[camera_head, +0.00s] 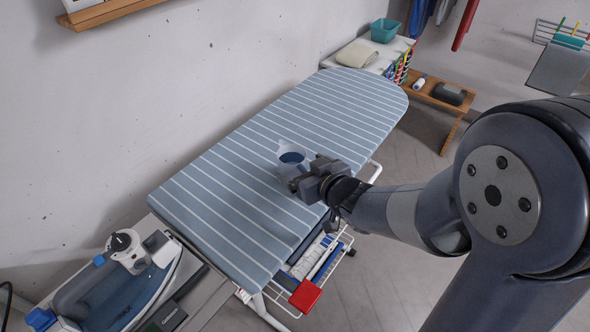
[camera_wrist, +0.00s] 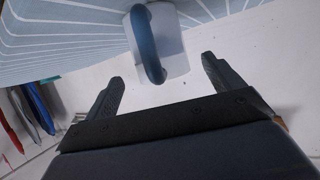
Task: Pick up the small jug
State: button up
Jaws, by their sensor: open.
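In the wrist view my gripper (camera_wrist: 163,70) is open with nothing gripped. I cannot tell whether a finger touches the jug.
The ironing board (camera_head: 230,215) has blue and white stripes and is otherwise clear. An iron (camera_head: 115,295) stands at the lower left. A wire shelf with a red item (camera_head: 305,296) is below the board. A teal basin (camera_head: 385,30) sits at the back.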

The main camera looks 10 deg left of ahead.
jog(key=shift+x, duration=1.6)
jog(key=shift+c, duration=0.3)
jog(key=c, duration=1.2)
